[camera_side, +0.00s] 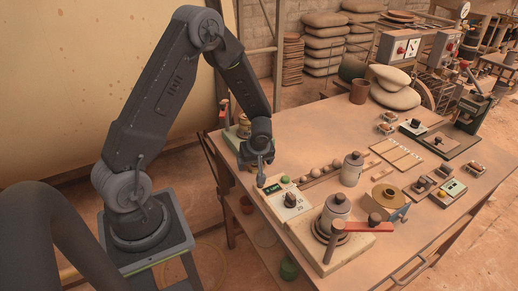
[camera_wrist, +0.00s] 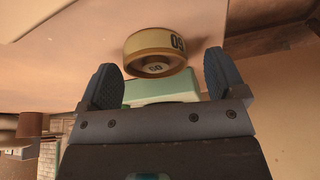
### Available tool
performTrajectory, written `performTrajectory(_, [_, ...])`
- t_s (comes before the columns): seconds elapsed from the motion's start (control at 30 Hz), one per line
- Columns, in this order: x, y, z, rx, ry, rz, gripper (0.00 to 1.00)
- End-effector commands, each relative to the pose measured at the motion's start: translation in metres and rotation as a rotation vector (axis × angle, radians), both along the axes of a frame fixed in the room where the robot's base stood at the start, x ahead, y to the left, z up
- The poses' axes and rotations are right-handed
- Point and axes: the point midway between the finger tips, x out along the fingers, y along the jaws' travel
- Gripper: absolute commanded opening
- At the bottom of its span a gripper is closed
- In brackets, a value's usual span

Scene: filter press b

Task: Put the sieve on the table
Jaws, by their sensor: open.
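In the wrist view, the sieve looks to be a round tan drum (camera_wrist: 150,43) with dark markings on its side. A pale green block (camera_wrist: 160,88) shows against it, between it and my gripper's body. My gripper (camera_wrist: 160,62) is open, with one dark pad on each side of the drum in the picture and a gap to both. I cannot tell whether the drum lies between the pads in depth. In the side view, my gripper (camera_side: 261,180) hangs at the near left part of the table (camera_side: 300,140).
A control box with a dial (camera_side: 289,203) stands close to my gripper. The table's back left surface is mostly clear.

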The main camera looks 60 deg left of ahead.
Motion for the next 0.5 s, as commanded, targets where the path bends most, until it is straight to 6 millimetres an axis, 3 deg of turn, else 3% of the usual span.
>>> performTrajectory(0.3, [-0.001,-0.027,0.067,0.003,-0.013,-0.002,0.90])
performTrajectory(0.5, [-0.004,-0.038,0.093,0.003,-0.011,-0.001,0.90])
